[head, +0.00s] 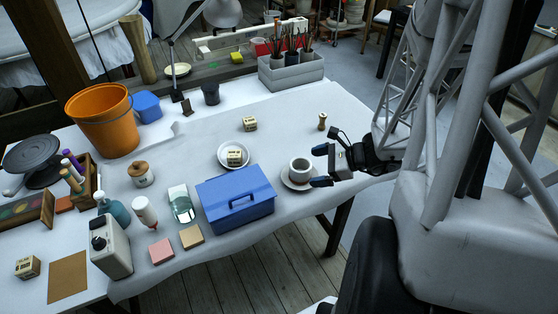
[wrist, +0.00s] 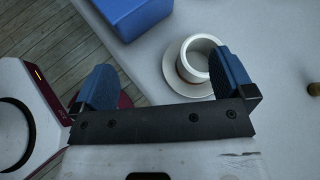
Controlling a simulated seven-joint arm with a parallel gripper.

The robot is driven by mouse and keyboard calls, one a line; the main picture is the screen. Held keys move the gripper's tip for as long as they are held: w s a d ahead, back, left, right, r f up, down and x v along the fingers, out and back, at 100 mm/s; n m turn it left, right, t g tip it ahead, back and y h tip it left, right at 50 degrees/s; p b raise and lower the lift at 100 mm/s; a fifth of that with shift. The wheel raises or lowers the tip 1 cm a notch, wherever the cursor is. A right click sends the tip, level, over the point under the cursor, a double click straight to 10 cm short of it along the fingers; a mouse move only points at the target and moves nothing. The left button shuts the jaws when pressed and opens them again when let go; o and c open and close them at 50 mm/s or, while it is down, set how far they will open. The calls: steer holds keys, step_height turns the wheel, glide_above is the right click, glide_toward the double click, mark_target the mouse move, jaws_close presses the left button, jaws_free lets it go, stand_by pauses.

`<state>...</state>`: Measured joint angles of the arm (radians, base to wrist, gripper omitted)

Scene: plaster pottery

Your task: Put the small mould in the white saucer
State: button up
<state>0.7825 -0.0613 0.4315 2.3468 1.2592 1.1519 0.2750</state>
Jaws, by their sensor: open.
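A white saucer (head: 222,163) stands mid-table with a small cream block with dark markings (head: 235,158) in it. A similar block (head: 249,124) lies on the table behind it, and another (head: 27,267) is at the front left. I cannot tell for sure which block is the small mould. A second white saucer (head: 290,184) holds a white cup (head: 300,166); both also show in the wrist view, the cup (wrist: 190,66) partly behind a finger. My gripper (head: 321,166) is open and empty, just right of the cup. Its blue fingers (wrist: 166,78) are wide apart.
A blue lidded box (head: 235,200) stands left of the cup. A small wooden peg (head: 322,121) stands behind my gripper. A grey planter (head: 291,75) is at the back, an orange bucket (head: 103,117) at the back left. The cloth right of the planter is clear.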

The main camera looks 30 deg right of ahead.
steer(key=s+a+r+n+g+h, duration=0.2)
steer(key=s+a+r+n+h, duration=0.2)
steer(key=a+r+n, duration=0.5)
steer(key=s+a+r+n+g+h, duration=0.3)
steer(key=s+a+r+n+h, duration=0.2)
steer(key=s+a+r+n, duration=0.3)
step_height(320, 180, up, 5)
steer(key=a+n, duration=0.2)
steer(key=n, duration=0.4)
steer(key=shift+f+h, duration=0.2)
steer(key=shift+h, duration=0.1)
